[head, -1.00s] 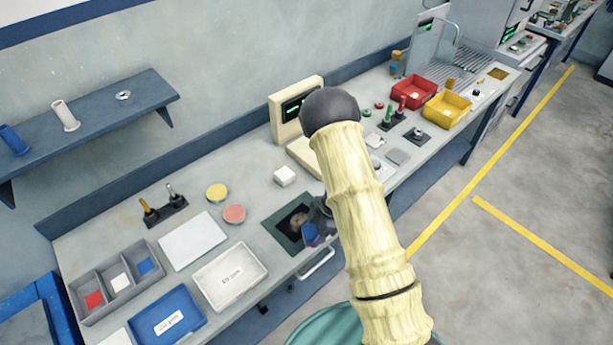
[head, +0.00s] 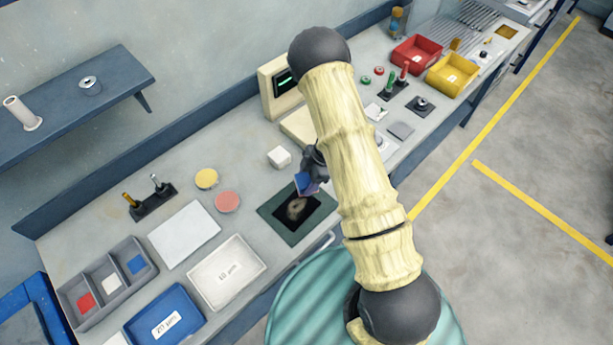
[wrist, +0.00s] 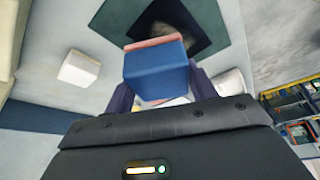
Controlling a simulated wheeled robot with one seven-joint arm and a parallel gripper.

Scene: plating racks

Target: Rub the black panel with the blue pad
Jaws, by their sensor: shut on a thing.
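The black panel (head: 291,212) lies on the bench with a dark green border and a pale brownish smudge near its middle. It also shows in the wrist view (wrist: 204,18), beyond the pad. My gripper (head: 308,180) is shut on a blue pad (head: 304,185), at the panel's back right edge. In the wrist view the blue pad (wrist: 156,70) sits between the two fingers, with a pinkish layer along its far side. I cannot tell whether the pad touches the panel. My arm hides part of the bench to the right.
A white block (head: 279,157) and a beige display unit (head: 280,88) stand behind the panel. A white tray (head: 262,267) and a blue tray (head: 200,308) are to the left. A grey divided box (head: 62,292) holds coloured pads. Round yellow and pink discs lie nearby.

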